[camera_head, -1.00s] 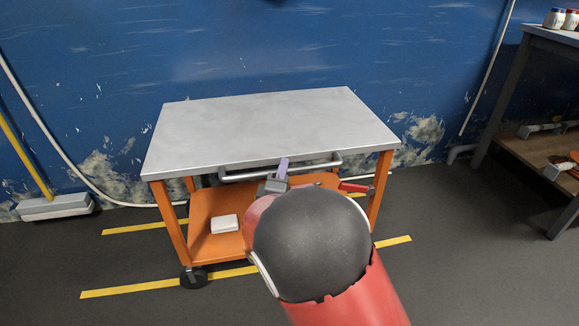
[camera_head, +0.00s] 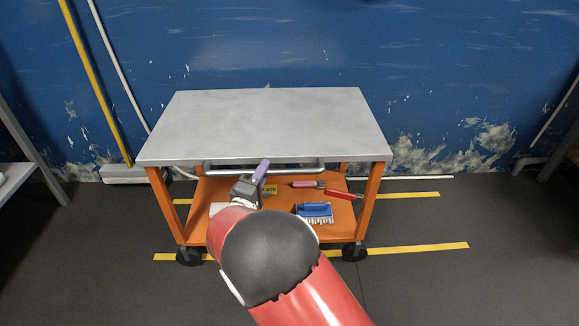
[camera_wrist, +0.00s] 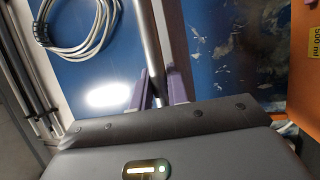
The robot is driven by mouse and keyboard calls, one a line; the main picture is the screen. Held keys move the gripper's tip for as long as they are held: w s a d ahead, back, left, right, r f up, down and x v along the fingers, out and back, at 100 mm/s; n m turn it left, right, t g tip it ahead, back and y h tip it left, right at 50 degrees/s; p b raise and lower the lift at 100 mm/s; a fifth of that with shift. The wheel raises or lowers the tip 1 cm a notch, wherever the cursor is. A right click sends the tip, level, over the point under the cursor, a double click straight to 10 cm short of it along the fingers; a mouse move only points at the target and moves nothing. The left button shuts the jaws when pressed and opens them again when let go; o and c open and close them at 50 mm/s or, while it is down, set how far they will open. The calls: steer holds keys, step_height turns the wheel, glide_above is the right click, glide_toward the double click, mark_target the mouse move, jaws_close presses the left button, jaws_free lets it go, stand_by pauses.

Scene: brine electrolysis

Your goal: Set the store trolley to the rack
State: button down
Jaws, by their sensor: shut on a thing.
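The store trolley has a grey top (camera_head: 265,125), an orange frame with a lower shelf (camera_head: 283,220), black wheels and a metal push bar (camera_head: 300,168) along its near side. It stands upright on the floor, near the blue wall. My gripper (camera_head: 259,174) is at the push bar, left of its middle. In the wrist view its purple fingers (camera_wrist: 155,88) are closed around the metal bar (camera_wrist: 148,40). My arm hides part of the lower shelf. I cannot tell which piece of furniture at the edges is the rack.
A blue-handled brush (camera_head: 315,210) and red-handled tools (camera_head: 343,194) lie on the lower shelf. Yellow floor lines (camera_head: 420,247) run under the trolley and out to the right. A table or shelf (camera_head: 35,160) stands at the left edge. A yellow pole (camera_head: 98,85) stands behind left.

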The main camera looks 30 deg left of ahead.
mark_target(232, 173)
steer(key=s+a, duration=0.1)
steer(key=a, duration=0.1)
steer(key=s+a, duration=0.1)
steer(key=a, duration=0.1)
steer(key=s+a+p, duration=0.1)
steer(key=s+a, duration=0.1)
steer(key=shift+s+a+f, duration=0.1)
steer(key=shift+a, duration=0.15)
steer(key=c, duration=1.4)
jaws_free()
steer(key=shift+a, duration=0.1)
steer(key=shift+o, duration=0.2)
steer(key=v, duration=0.7)
steer(key=shift+s, duration=0.4)
steer(key=shift+f, duration=0.1)
